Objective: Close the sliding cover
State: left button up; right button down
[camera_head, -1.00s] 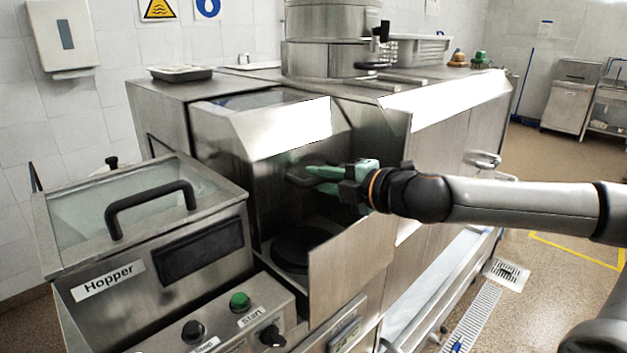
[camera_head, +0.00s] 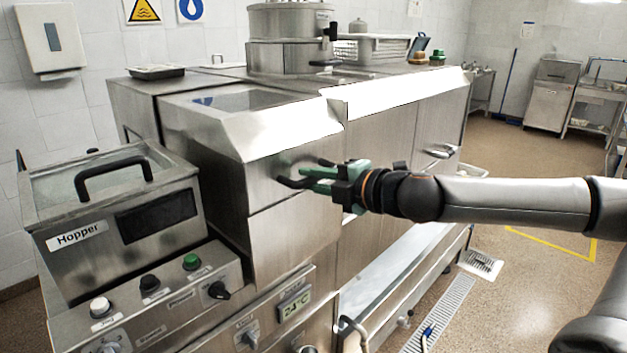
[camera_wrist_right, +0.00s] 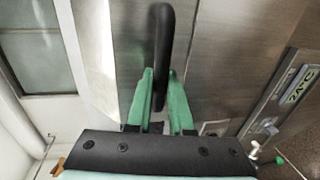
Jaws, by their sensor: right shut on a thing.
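The sliding cover (camera_head: 262,172) is a steel front panel with a bright sloped top, on the machine beside the hopper. My right gripper (camera_head: 318,176), with green fingers, is shut on this handle. In the right wrist view the black handle (camera_wrist_right: 162,45) runs between the two green fingers (camera_wrist_right: 160,98). My left gripper is not in view.
The hopper (camera_head: 110,225) with a black handle and a lid stands at the left. A control panel (camera_head: 165,290) with buttons and a knob lies in front of it. A steel pot (camera_head: 290,40) and a perforated basket (camera_head: 378,48) stand on top. The floor at right is open.

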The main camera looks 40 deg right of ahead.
jog(key=shift+f, duration=0.15)
jog(key=c, duration=1.3)
grip_release()
jog(key=o, duration=0.3)
jog(key=shift+s, duration=0.3)
jog(key=shift+o, duration=1)
jog(key=shift+w, duration=0.1)
jog(key=shift+s+d+r+b, duration=0.1)
jog(key=shift+s+r+b, duration=0.1)
jog(key=shift+s+b, duration=0.4)
jog(key=a+b+v, duration=0.1)
jog(key=b+v, duration=0.1)
jog(key=v, duration=0.9)
jog(key=shift+d, duration=0.35)
jog(key=shift+s+r, duration=0.1)
jog(key=shift+s, duration=0.05)
